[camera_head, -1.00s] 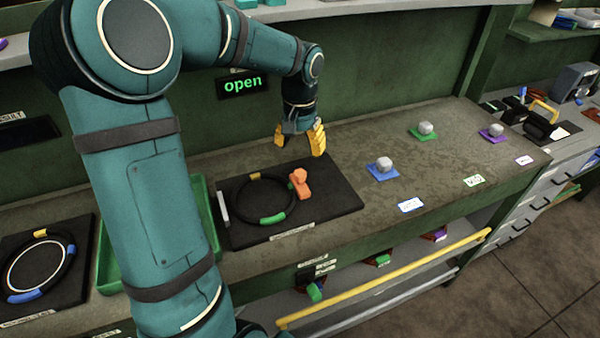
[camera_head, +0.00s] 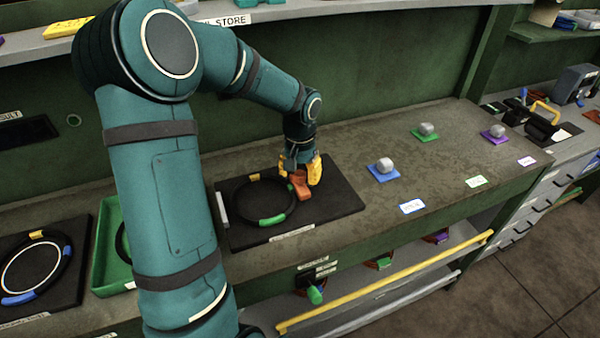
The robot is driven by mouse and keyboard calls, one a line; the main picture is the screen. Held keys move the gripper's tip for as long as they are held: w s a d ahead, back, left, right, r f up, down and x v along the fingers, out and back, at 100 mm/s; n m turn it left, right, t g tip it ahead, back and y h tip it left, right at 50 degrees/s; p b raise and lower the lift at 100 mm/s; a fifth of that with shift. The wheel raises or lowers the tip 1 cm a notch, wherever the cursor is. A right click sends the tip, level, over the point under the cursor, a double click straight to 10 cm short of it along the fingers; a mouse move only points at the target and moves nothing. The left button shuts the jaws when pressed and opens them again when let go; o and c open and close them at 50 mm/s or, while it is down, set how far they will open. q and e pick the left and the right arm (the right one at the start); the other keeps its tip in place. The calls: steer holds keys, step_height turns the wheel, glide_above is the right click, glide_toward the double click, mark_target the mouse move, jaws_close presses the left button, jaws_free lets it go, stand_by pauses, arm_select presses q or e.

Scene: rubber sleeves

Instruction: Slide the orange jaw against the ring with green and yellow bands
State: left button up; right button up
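The orange jaw (camera_head: 301,190) sits on a black board (camera_head: 335,200), at the right side of the ring with green and yellow bands (camera_head: 293,207). The jaw is very close to the ring; I cannot tell whether they touch. The ring lies flat, its green band (camera_head: 272,220) at the front and its yellow band (camera_head: 254,178) at the back. My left gripper (camera_head: 300,172) is low over the jaw, its yellow fingers apart on either side of the jaw's top. Contact with the jaw is unclear. My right gripper is out of view.
A pale bar (camera_head: 222,206) stands at the board's left edge. A green tray (camera_head: 104,262) is left of my arm, and another board with a blue-and-yellow-banded ring (camera_head: 68,262) is farther left. Grey knobs on blue (camera_head: 384,174), green and purple plates stand on the right.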

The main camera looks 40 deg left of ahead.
arm_select(q)
jaws_close()
steer(key=shift+s+a, duration=0.3)
steer(key=shift+s, duration=0.35)
steer(key=shift+o, duration=2.3)
jaws_free()
step_height(320, 180, up, 12)
